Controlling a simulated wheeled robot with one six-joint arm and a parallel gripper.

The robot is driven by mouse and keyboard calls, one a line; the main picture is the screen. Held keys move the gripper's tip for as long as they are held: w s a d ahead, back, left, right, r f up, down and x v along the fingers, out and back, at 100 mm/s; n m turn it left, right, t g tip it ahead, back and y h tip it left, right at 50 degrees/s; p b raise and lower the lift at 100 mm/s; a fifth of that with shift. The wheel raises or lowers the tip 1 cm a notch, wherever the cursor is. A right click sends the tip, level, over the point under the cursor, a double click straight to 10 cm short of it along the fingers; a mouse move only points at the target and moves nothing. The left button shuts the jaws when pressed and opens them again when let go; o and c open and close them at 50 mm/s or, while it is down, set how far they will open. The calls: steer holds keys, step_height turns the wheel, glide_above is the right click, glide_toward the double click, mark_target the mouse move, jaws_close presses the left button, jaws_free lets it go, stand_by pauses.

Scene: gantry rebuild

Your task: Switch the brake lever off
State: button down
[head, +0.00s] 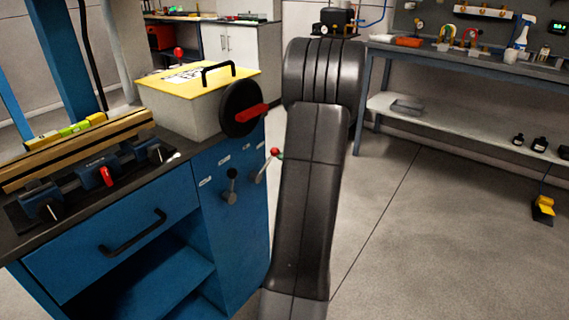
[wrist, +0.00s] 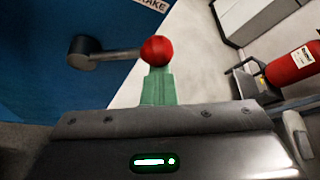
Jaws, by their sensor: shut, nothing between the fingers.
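The brake lever (wrist: 118,54) is a grey arm on a round dark hub with a red ball knob. It sits on the blue cabinet side under a label whose visible part ends in "RAKE". In the wrist view its arm points right; in the head view the lever (head: 266,166) slants up to the right. My gripper (wrist: 157,72) has green fingers, shut and empty, with their tips right at the red knob. I cannot tell whether they touch it. In the head view only a bit of green shows beside the knob; my arm hides the rest.
A second lever (head: 231,186) with a dark knob hangs on the same blue panel (head: 215,230), left of the brake lever. Above is a black handwheel (head: 241,108) with a red handle.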

mark_target(274, 154)
steer(key=s+a+r+n+t+b, duration=0.1)
steer(key=b, duration=0.3)
steer(key=s+n+t+b, duration=0.1)
steer(key=b, duration=0.3)
steer(key=shift+s+a+r+n+h, duration=0.15)
steer(key=shift+a+r+n+h, duration=0.15)
steer(key=shift+a+r+n, duration=0.1)
steer(key=shift+s+a+r+b, duration=0.45)
steer(key=shift+s+r+b, duration=0.15)
steer(key=shift+s+b, duration=0.1)
steer(key=shift+s+a+r, duration=0.25)
steer(key=shift+s+a, duration=0.2)
steer(key=shift+s, duration=0.1)
steer(key=shift+s, duration=0.1)
steer(key=shift+f, duration=0.1)
